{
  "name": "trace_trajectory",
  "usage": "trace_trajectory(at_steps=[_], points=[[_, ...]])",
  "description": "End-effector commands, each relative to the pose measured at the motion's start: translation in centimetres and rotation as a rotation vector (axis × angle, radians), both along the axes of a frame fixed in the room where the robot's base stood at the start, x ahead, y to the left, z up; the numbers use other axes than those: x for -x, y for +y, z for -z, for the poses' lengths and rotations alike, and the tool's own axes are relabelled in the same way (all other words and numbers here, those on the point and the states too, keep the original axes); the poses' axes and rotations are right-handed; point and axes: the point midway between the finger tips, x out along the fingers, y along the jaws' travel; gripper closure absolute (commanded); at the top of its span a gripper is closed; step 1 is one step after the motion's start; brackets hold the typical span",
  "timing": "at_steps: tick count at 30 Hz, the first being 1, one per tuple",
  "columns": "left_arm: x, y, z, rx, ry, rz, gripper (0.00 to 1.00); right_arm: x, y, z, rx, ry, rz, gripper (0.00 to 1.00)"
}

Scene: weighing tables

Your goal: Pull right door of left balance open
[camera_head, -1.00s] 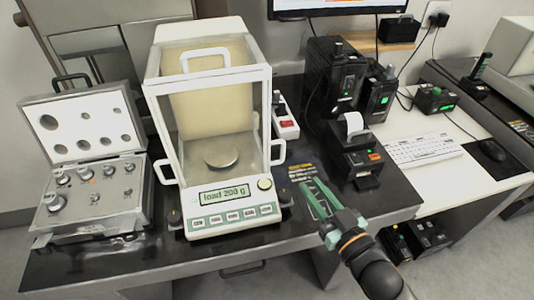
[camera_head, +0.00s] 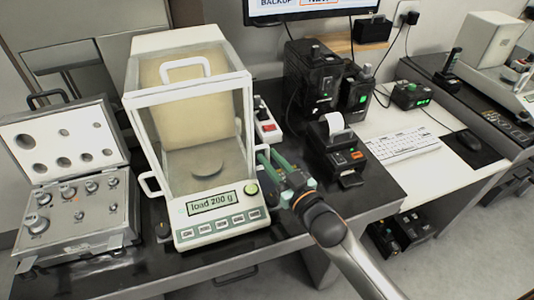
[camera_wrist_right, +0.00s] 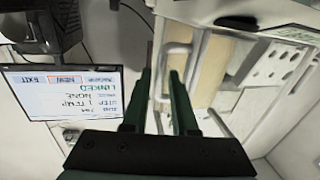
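The left balance (camera_head: 208,228) stands on the dark table, a white-framed glass case with a small round pan (camera_head: 207,160) and a display reading "load 200 g". Its right door looks closed. The right door's handle is mostly hidden behind my right gripper (camera_head: 267,157) in the head view. My right gripper is open, its green fingers beside the case's right side. In the right wrist view the two fingers (camera_wrist_right: 163,85) stand apart, with a pale bar handle (camera_wrist_right: 162,72) showing between them; I cannot tell whether they touch it. My left gripper is not in view.
An open weight case (camera_head: 78,210) stands left of the balance. A small printer (camera_head: 340,150) and black boxes (camera_head: 315,80) stand to the right. A monitor (camera_head: 310,8) is behind.

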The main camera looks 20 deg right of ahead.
Motion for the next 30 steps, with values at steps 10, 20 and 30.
trace_trajectory(at_steps=[10,20,30], points=[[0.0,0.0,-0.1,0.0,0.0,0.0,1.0,-2.0,0.5,0.0,-0.001,0.0,0.0,0.74],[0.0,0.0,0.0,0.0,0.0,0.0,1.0,-2.0,0.5,0.0,-0.001,0.0,0.0,0.87],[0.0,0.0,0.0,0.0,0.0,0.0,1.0,-1.9,0.5,0.0,-0.001,0.0,-0.001,1.0]])
